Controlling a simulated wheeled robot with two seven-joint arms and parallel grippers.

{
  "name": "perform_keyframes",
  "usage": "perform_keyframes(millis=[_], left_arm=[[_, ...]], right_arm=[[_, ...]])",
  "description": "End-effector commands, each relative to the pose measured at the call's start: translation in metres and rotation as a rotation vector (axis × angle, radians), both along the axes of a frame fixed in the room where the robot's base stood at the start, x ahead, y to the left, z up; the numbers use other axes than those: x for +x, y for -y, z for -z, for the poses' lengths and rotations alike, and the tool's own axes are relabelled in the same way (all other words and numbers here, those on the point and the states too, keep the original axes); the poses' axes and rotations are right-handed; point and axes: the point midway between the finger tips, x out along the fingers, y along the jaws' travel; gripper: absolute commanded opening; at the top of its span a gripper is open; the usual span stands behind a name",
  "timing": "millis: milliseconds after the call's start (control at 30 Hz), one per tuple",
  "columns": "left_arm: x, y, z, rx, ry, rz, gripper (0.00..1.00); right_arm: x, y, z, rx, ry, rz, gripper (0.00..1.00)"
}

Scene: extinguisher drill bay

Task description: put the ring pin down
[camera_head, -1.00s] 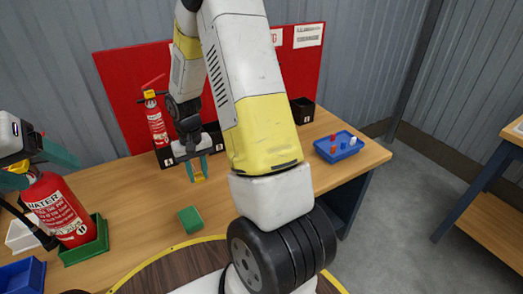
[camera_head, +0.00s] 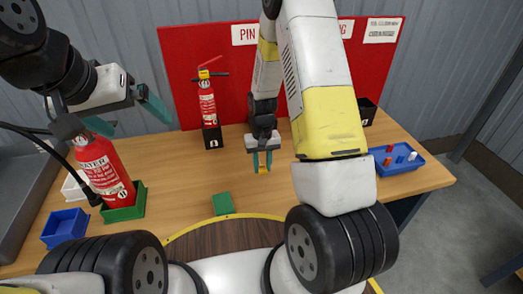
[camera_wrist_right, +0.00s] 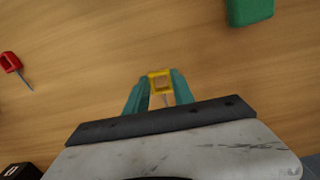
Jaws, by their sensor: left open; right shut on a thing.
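The ring pin is a yellow squarish ring (camera_wrist_right: 160,76) with a thin metal shaft. My right gripper (camera_wrist_right: 158,92) is shut on it, with the ring between the green fingertips. In the head view the yellow ring (camera_head: 263,169) shows below the right gripper (camera_head: 261,160), over the wooden table (camera_head: 300,190). I cannot tell whether the pin touches the table. My left gripper (camera_head: 127,114) is open, its fingers spread beside and above the top of the large red extinguisher (camera_head: 103,172) at the left. It appears to hold nothing.
A green block (camera_head: 223,203) lies left of the right gripper. The large extinguisher stands in a green holder (camera_head: 125,212) near a blue bin (camera_head: 63,227). A small extinguisher (camera_head: 207,103) stands behind. A blue tray (camera_head: 398,160) is right. A red-handled pin (camera_wrist_right: 11,62) lies on the table.

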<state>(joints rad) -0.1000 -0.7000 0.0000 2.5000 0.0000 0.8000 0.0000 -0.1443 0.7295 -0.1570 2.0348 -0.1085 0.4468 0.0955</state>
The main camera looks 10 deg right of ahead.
Motion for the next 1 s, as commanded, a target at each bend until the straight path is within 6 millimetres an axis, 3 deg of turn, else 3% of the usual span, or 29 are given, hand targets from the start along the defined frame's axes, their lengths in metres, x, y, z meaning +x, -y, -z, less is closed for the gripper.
perform_keyframes(millis=[367,567,933,967,1000], left_arm=[[0.0,0.0,0.0,0.0,0.0,0.0,0.97],[0.0,0.0,0.0,0.0,0.0,0.0,0.97],[0.0,0.0,0.0,0.0,0.0,0.0,0.97],[0.0,0.0,0.0,0.0,0.0,0.0,0.97],[0.0,0.0,0.0,0.0,0.0,0.0,0.97]], right_arm=[[0.02,0.028,0.005,0.0,-0.002,0.0,0.0],[0.019,0.025,0.037,0.0,-0.002,-0.002,0.0],[0.019,0.025,0.041,0.0,-0.001,-0.002,0.0],[0.019,0.025,0.041,0.0,0.0,-0.002,0.35],[0.019,0.025,0.04,0.0,0.0,-0.002,0.43]])
